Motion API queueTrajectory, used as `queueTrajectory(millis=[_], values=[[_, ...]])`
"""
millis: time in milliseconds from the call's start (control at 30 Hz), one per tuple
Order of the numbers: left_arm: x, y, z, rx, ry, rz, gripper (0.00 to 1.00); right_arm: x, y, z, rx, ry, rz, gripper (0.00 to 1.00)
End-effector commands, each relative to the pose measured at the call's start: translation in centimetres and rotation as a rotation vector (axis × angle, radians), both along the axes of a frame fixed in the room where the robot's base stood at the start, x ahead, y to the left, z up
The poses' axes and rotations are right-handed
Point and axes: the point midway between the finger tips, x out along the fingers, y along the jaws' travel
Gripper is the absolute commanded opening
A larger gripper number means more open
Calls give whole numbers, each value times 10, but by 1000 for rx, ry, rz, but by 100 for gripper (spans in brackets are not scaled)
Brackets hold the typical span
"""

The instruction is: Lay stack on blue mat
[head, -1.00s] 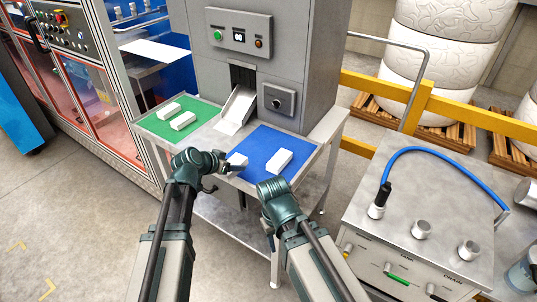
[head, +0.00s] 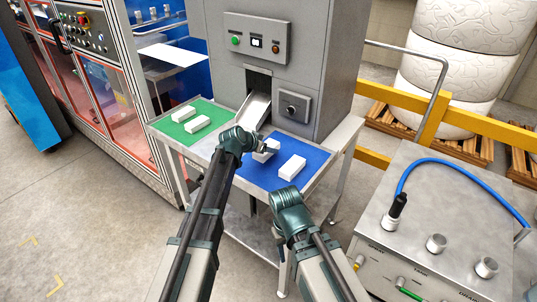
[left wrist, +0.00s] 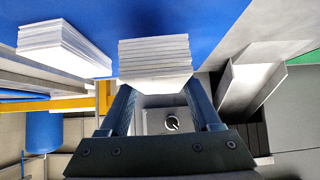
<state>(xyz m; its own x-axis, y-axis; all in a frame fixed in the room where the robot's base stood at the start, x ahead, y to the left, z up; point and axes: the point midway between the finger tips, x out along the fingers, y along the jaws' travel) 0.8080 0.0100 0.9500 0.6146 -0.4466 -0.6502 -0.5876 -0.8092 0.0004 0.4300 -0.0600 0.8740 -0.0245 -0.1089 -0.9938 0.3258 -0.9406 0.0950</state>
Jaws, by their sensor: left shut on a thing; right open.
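The blue mat (head: 262,178) covers the right half of the table under the grey machine. My left gripper (head: 258,151) is over the mat, shut on a white stack (head: 267,145). In the left wrist view the held stack (left wrist: 155,62) shows as several thin white layers between the fingers (left wrist: 162,100), against the blue mat (left wrist: 200,15). I cannot tell whether it touches the mat. A second white stack (head: 291,167) lies on the mat to its right; it also shows in the left wrist view (left wrist: 62,45). My right gripper (head: 279,230) is open and empty, low in front of the table.
A green mat (head: 172,128) on the left half of the table bears two white stacks (head: 184,113) (head: 197,124). A metal chute (head: 254,110) comes down between the mats. A steel cart (head: 430,255) with a blue hose stands at the right.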

Motion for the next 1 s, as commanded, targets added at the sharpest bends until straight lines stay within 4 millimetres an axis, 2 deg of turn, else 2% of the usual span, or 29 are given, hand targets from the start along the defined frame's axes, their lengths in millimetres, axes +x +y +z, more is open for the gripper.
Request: queueTrajectory(millis=[200, 300, 467, 767, 933, 967, 1000], values=[[15, -7, -2, -1, 0, -1, 6, 0, 0, -2, 0, 0, 0, 50], [11, -6, -20, -1, 0, 1, 6, 0, 0, -20, 0, 0, 0, 50], [11, -6, -38, -1, 0, 1, 6, 0, 0, -38, 0, 0, 0, 50], [11, -6, -36, -1, 0, 1, 6, 0, 0, -36, 0, 0, 0, 50], [11, -6, -42, 0, 0, 0, 6, 0, 0, -42, 0, 0, 0, 50], [11, -6, -40, 0, 0, 0, 70, 0, 0, -40, 0, 0, 0, 50], [11, -6, -40, 1, 1, 0, 77, 0, 0, -39, 0, 0, 0, 50]])
